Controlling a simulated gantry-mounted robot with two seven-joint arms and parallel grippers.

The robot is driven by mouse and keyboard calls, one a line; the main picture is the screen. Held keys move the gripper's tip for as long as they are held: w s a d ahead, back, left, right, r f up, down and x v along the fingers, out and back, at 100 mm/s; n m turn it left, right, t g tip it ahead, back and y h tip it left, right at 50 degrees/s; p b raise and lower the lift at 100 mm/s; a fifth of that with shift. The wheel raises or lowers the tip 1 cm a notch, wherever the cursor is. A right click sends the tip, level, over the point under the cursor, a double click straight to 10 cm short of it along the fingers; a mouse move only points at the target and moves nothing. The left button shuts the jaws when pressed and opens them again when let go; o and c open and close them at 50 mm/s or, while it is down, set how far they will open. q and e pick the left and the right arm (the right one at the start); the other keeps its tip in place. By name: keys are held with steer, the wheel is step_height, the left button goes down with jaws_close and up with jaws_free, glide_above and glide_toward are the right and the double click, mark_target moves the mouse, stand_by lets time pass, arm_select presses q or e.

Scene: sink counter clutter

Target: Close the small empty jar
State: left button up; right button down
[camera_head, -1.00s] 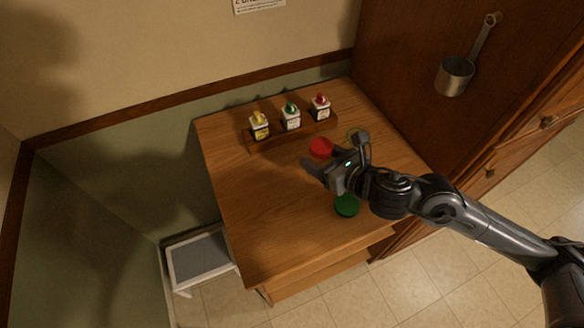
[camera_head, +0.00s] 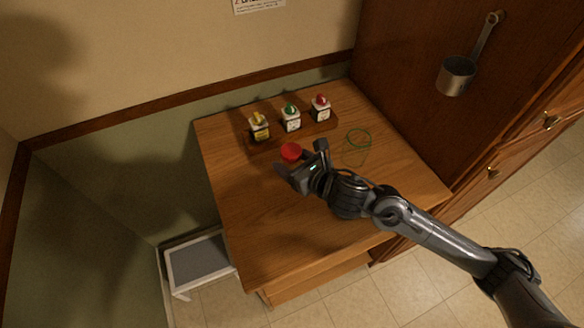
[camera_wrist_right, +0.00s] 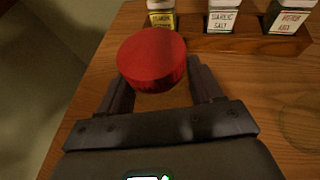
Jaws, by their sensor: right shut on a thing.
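A clear glass jar (camera_head: 357,147) with a greenish outline stands open on the wooden counter, to the right of my right gripper in the head view. A round red lid (camera_head: 290,151) is between the fingers of my right gripper (camera_head: 299,160). In the right wrist view the red lid (camera_wrist_right: 152,58) shows at the fingertips, the gripper (camera_wrist_right: 160,75) shut on it. I cannot tell whether anything is under the lid. The green lid seen earlier is not visible now; my right arm covers its spot. My left gripper is not in view.
A wooden rack (camera_head: 322,128) with several spice bottles stands at the back of the counter (camera_head: 250,220). The front left of the counter is clear.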

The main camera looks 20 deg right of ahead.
steer(key=shift+f, duration=1.55)
steer(key=shift+f+b, duration=0.1)
steer(key=shift+b, duration=0.2)
steer(key=shift+c, duration=0.8)
jaws_free()
